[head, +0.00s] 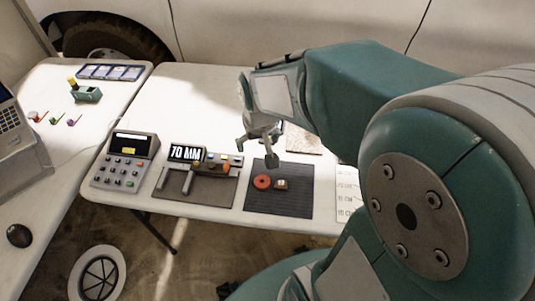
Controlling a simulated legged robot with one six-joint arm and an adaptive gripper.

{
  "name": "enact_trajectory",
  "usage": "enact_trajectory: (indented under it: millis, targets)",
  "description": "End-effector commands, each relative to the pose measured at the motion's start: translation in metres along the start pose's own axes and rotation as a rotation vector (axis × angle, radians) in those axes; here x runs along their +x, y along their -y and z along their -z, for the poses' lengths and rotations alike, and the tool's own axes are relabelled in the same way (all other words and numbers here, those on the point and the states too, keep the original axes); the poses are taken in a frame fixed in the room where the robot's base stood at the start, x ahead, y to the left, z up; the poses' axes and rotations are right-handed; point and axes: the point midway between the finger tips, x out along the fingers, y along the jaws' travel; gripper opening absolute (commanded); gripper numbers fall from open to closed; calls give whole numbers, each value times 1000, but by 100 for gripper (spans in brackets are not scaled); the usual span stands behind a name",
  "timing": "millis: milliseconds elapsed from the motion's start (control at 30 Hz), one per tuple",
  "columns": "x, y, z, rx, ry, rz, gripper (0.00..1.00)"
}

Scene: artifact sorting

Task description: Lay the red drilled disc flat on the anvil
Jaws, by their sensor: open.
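The red disc (262,182) lies flat on a dark ribbed mat (285,205) on the white table; a small dark spot shows at its middle. My gripper (262,143) is open and empty, pointing down above the far edge of the mat, apart from the disc. A measuring device with a "70 MM" display (187,153) stands left of the mat on a grey-brown base (205,190), with upright grey jaws (187,182). I cannot tell for sure which part is the anvil. Small orange and yellow pieces (223,163) are at its right end.
A small brown and white block (281,184) sits right beside the disc. A keypad box (125,160) stands left of the device. A paper sheet (347,190) lies right of the mat. A second table at left holds a laptop (18,125) and a green holder (87,94).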

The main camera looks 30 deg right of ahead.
Motion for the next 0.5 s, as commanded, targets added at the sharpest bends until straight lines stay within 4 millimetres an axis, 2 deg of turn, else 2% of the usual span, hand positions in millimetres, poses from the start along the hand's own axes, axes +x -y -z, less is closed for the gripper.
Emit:
enact_trajectory:
  millis: [33,200,400,500]
  targets:
    - [-18,3,-6,-12,-37,3,100]
    - [-62,9,-32,-50,-127,13,100]
    - [-101,14,-67,-91,-231,26,100]
    - [-113,15,-81,-105,-269,31,100]
